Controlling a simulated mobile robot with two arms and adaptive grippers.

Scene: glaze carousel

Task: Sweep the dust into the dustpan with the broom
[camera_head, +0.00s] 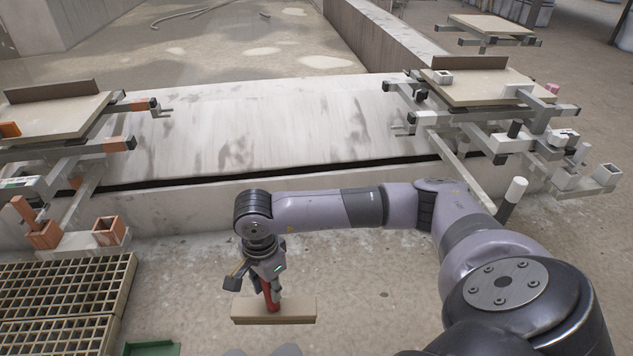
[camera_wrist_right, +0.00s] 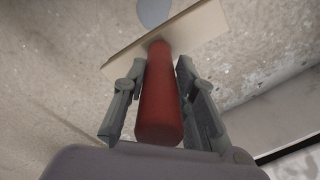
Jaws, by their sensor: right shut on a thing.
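My right gripper (camera_head: 269,285) points down at the lower middle of the head view and is shut on the red handle of the broom (camera_head: 274,310). The broom has a flat tan board-like head, just below the fingers and close to the floor. I cannot tell whether it touches the floor. In the right wrist view, the red handle (camera_wrist_right: 159,95) stands between the two grey fingers, with the tan head beyond it. A green thing (camera_head: 152,349), possibly the dustpan, is cut off at the bottom edge. I cannot make out dust for certain. My left gripper is not in view.
A brown floor grating (camera_head: 60,290) lies at the lower left. A low concrete ledge (camera_head: 250,130) runs across behind my arm. Racks with flat boards stand at the left (camera_head: 50,115) and right (camera_head: 478,85). Bare floor lies around the broom.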

